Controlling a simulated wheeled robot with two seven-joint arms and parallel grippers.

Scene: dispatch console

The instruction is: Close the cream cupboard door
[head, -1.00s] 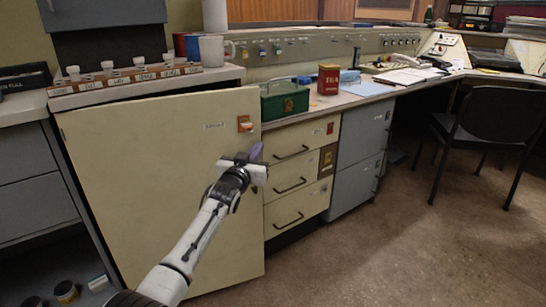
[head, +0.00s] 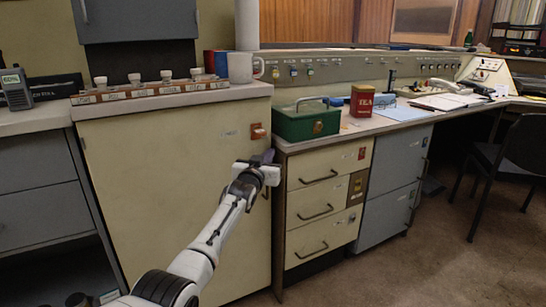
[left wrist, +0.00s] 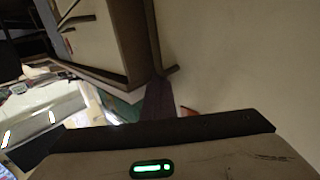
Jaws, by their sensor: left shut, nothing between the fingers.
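The cream cupboard door (head: 165,165) stands below the counter at the left in the head view. It looks flush with the cupboard front or nearly so; I cannot tell whether a thin gap is left. My left gripper (head: 267,159) is shut and empty, at the door's right edge just below the handle. I cannot tell for sure whether it touches the door. In the left wrist view the door's cream face (left wrist: 235,60) fills the right, beside the dark fingers (left wrist: 157,100). My right gripper is not in view.
Cream drawers (head: 318,205) with dark handles adjoin on the right, then grey cabinets (head: 390,180). A green box (head: 306,122), a red tea tin (head: 361,101) and a white mug (head: 241,67) stand on the counter. A black chair (head: 515,165) is at the right. The floor in front is clear.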

